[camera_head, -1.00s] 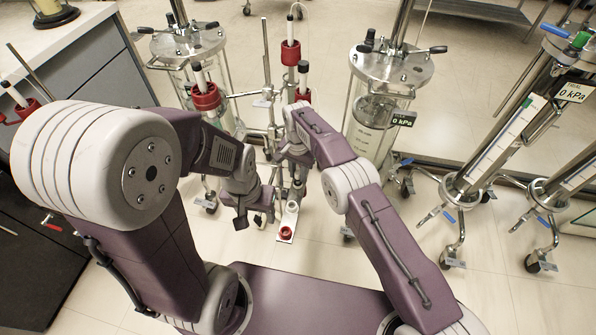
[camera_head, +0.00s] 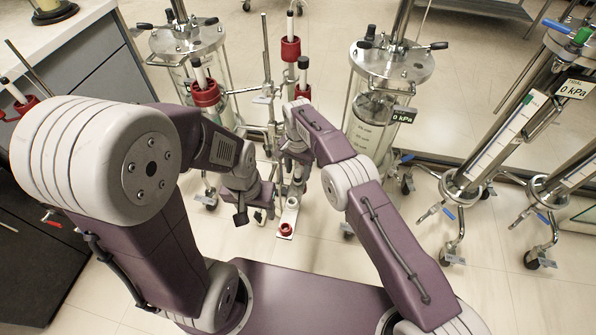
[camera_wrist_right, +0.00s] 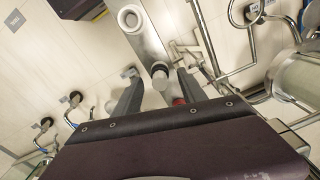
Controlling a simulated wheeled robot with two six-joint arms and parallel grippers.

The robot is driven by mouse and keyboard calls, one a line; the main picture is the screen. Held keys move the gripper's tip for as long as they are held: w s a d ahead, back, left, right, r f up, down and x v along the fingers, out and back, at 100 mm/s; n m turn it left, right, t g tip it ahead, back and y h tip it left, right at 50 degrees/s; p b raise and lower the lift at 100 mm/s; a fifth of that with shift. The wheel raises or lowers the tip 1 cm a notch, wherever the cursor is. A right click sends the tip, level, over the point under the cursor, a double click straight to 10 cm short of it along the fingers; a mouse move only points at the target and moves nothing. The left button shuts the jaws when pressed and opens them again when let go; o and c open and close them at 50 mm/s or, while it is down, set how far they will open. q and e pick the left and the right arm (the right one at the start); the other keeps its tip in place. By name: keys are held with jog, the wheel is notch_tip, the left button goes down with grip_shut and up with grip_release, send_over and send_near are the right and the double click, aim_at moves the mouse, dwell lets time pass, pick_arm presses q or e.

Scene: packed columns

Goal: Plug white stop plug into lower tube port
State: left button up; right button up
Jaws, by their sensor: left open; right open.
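A small white cylindrical piece (camera_head: 292,204), perhaps the white stop plug, stands on a narrow pale plate in the head view. In the right wrist view, a grey-topped pale cylinder (camera_wrist_right: 160,74) shows between the fingers of my right gripper (camera_wrist_right: 160,88); I cannot tell whether it is the plug or a tube end. The gripper is open, with gaps beside that piece. My left gripper (camera_head: 251,214) is open, left of the plate and low beside the stand. The lower tube port is not clearly identifiable; my right arm hides part of the column.
A red ring (camera_head: 285,229) lies at the plate's near end. A white ring (camera_wrist_right: 131,18) sits on the metal strip in the wrist view. Red-collared columns (camera_head: 205,93) and a clear vessel (camera_head: 375,125) crowd the arms.

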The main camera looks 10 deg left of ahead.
aim_at(298, 171)
notch_tip(298, 171, up, 7)
jog(key=shift+f, duration=0.15)
dwell(0.6)
